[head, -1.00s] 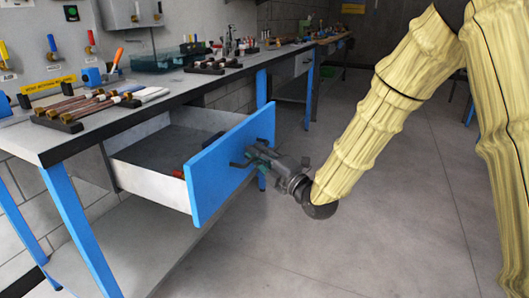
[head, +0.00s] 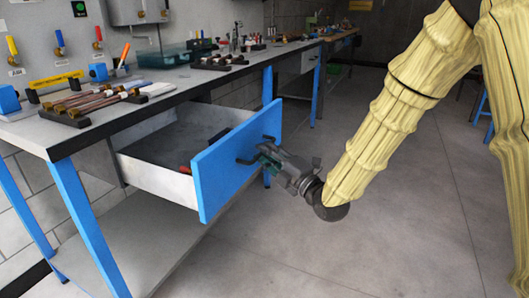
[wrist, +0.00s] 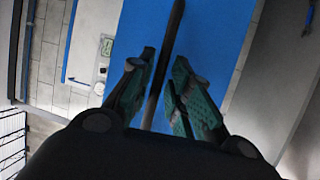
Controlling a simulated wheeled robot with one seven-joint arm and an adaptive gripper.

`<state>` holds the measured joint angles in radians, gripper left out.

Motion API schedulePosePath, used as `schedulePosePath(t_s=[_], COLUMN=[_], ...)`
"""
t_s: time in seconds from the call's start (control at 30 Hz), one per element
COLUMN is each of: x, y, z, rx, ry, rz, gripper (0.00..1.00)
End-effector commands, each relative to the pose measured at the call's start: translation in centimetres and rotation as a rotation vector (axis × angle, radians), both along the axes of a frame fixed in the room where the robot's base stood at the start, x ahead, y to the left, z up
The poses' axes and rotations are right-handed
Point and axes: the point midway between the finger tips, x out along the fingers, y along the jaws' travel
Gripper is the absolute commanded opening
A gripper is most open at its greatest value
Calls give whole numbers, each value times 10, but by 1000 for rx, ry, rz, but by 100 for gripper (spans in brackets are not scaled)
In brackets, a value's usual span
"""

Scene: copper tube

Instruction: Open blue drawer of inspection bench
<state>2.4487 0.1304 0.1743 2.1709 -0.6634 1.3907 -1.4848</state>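The blue drawer (head: 225,175) of the inspection bench stands pulled well out, its inside showing. A dark bar handle (head: 243,161) crosses its blue front. My gripper (head: 266,157) is at that handle, in front of the drawer's face. In the wrist view, the handle (wrist: 172,40) runs between the two green-padded fingers of my gripper (wrist: 162,85). The fingers stand apart with gaps beside the bar, so the gripper looks open around it. The blue drawer front (wrist: 215,35) lies behind them.
The bench top (head: 150,105) carries copper tubes (head: 100,98) and tools. A dark item and a red item (head: 185,169) lie inside the drawer. Blue bench legs (head: 85,225) stand at the left. A lower shelf (head: 150,245) lies under the drawer. The floor (head: 400,235) at the right is clear.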

Motion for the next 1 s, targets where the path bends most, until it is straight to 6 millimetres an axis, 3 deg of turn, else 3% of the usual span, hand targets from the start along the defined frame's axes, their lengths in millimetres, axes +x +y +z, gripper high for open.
schedulePosePath(t_s=[0.5,0.7,1.0], x=[-68,-80,-82], y=[-53,-63,-65], z=[-17,-20,-20], rx=[0,1,0], ry=[4,3,2], rz=[2,3,3], gripper=[19,19,19])
